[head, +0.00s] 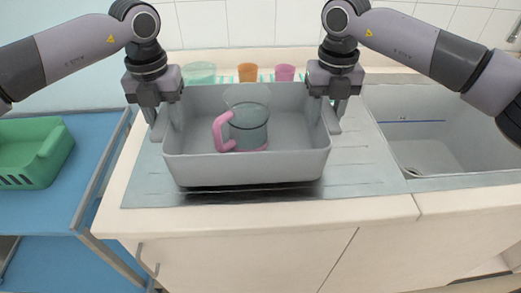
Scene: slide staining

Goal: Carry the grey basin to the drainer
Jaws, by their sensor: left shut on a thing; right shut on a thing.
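The grey basin (245,168) is in the middle of the head view, above the grey ribbed drainer (365,170) beside the sink. A dark shadow shows under its front edge, so it seems slightly raised. A mug (249,128) with a grey-green body and a pink handle stands inside the basin. My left gripper (160,122) is shut on the basin's left wall. My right gripper (330,115) is shut on its right wall. The fingertips are partly hidden by the walls.
The sink (435,130) is to the right. A pale green bowl (199,73), an orange cup (247,72) and a pink cup (285,73) stand behind the basin. A green crate (35,152) sits on a blue trolley (85,165) at left. Bare drainer shows on the right.

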